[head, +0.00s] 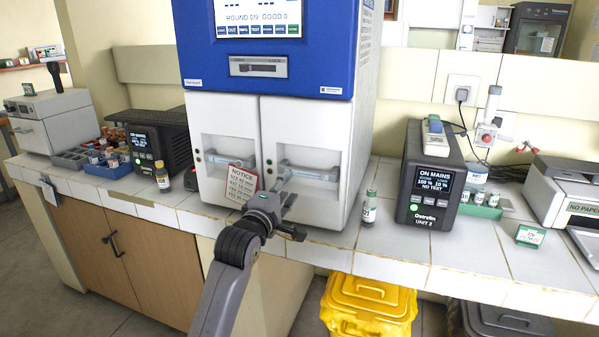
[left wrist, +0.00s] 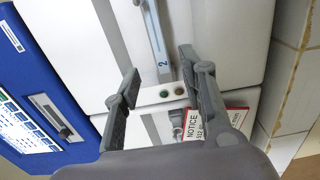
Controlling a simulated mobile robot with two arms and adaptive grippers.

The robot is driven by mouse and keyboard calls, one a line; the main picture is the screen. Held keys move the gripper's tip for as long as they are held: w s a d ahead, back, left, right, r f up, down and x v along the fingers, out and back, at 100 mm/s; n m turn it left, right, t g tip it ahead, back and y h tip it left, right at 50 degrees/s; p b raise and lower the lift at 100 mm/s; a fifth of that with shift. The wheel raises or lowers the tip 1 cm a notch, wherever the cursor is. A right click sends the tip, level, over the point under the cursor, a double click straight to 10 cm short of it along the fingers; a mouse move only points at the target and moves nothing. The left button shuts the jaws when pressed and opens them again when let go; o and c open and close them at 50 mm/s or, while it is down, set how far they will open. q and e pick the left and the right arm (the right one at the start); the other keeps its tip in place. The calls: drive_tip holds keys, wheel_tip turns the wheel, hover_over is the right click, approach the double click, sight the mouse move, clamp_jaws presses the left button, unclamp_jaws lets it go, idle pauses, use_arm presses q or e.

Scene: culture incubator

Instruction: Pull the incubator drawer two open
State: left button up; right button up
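Drawer two is the right-hand white front (head: 337,202) of the incubator, below its blue panel, and looks closed. Its grey bar handle (head: 312,172) also shows in the left wrist view (left wrist: 154,38), with a "2" beside it. My left gripper (head: 284,190) is in front of the incubator, near the left end of this handle. In the left wrist view its two fingers (left wrist: 160,66) are spread apart, with the handle's near end showing between them. I cannot tell whether they touch it. My right gripper is not in view.
A red-and-white notice (head: 241,183) hangs at the left front's handle, close beside my left gripper. A small vial (head: 369,207) stands on the tiled counter right of the incubator, beside a dark power unit (head: 430,188). A yellow bin (head: 368,305) stands below.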

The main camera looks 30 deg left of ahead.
sight(298, 173)
use_arm(q)
drive_tip(key=x, duration=0.9)
drive_tip(key=shift+w+a, duration=0.15)
drive_tip(key=shift+w, duration=0.05)
drive_tip(key=shift+c, duration=0.3)
clamp_jaws()
